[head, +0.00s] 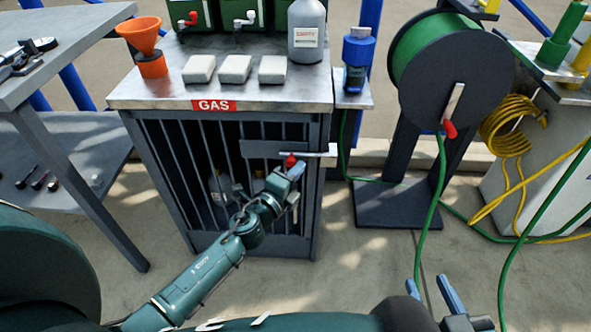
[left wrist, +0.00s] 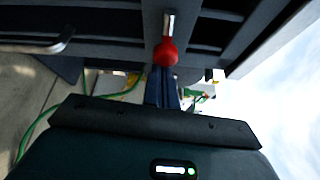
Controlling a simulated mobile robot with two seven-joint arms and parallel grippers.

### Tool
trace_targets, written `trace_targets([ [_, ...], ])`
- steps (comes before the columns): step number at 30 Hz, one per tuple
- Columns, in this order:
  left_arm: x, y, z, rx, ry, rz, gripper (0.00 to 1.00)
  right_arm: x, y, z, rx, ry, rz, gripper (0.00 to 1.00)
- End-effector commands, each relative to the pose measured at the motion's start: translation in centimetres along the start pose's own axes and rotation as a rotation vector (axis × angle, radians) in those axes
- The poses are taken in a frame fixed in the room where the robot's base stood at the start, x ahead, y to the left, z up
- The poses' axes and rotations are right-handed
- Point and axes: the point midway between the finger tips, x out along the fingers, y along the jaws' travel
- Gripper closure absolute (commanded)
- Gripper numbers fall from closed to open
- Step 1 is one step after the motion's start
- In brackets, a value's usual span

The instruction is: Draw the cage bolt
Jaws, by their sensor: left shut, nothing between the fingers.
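The gas cage (head: 260,180) has a barred front under a metal top with a red GAS label (head: 214,105). Its bolt (head: 318,154) is a pale rod at the upper right of the front, with a red knob (head: 290,160). In the left wrist view the red knob (left wrist: 166,52) hangs on a short metal stem, just beyond my fingertips. My left gripper (head: 296,171) is shut and empty, close to the knob; whether they touch is unclear. It also shows in the left wrist view (left wrist: 162,88). My right gripper (head: 431,289) is open and empty, low at the right, away from the cage.
An orange funnel (head: 140,35), several pale blocks (head: 235,68) and a grey bottle (head: 306,35) stand on the cage top. A hose reel (head: 440,70) and its green hose (head: 435,215) are to the right. A workbench (head: 60,50) is at the left.

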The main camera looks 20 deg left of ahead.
Motion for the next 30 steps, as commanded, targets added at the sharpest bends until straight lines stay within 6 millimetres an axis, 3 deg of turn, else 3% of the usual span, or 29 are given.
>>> trace_targets([
  [9, -0.1, 0.1, 0.2, 0.000, 0.000, 0.001, 1.00, 0.0, 0.1, 0.1, -0.001, -0.003, 0.002, 0.64],
  [19, -2.3, 0.8, 4.3, 0.001, 0.000, 0.001, 1.00, 0.1, 0.0, 0.5, -0.004, -0.002, 0.003, 0.64],
  [30, -2.4, 0.8, 4.7, 0.001, -0.005, 0.001, 1.00, 0.1, -0.1, 0.5, -0.003, 0.001, 0.000, 0.64],
])
